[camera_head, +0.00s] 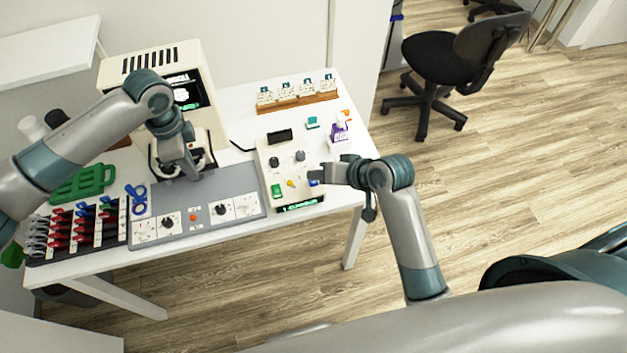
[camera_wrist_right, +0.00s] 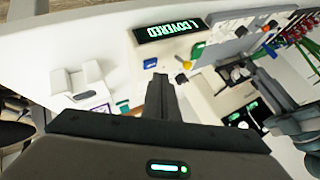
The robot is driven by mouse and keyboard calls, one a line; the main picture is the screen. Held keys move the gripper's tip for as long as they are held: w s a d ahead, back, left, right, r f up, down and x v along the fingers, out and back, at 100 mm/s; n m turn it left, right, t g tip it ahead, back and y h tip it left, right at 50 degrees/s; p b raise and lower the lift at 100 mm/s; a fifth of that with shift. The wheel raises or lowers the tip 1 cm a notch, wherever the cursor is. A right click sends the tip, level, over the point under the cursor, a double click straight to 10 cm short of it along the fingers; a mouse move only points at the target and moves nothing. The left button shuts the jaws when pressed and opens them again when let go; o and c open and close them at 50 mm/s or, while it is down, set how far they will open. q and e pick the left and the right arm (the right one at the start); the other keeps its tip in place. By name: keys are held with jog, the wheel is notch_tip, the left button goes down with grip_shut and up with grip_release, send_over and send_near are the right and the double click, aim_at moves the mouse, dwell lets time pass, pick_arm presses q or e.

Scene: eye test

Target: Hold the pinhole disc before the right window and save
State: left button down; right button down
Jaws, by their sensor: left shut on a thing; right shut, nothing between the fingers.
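The cream eye-test machine (camera_head: 192,52) stands at the back left, with a lit green and white screen. My left gripper (camera_head: 190,172) is shut before the machine's lower front. The thing in it is too small and hidden to make out, so I cannot confirm the pinhole disc or which window it faces. My right gripper (camera_head: 318,176) is shut and empty over the control box (camera_head: 268,160), close to a blue button (camera_head: 314,182); I cannot tell whether it touches. The box's display (camera_wrist_right: 172,28) shows green text with "COVERED" in the right wrist view.
A green button (camera_head: 277,190) and a yellow knob (camera_head: 291,183) sit left of the blue button. A rack of red-handled lenses (camera_head: 35,258) and a green holder (camera_head: 85,184) are at left.

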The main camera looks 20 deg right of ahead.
notch_tip(320, 180, up, 5)
dwell(0.7)
dwell(0.5)
jog(key=v, duration=0.7)
jog(key=shift+s+r, duration=0.15)
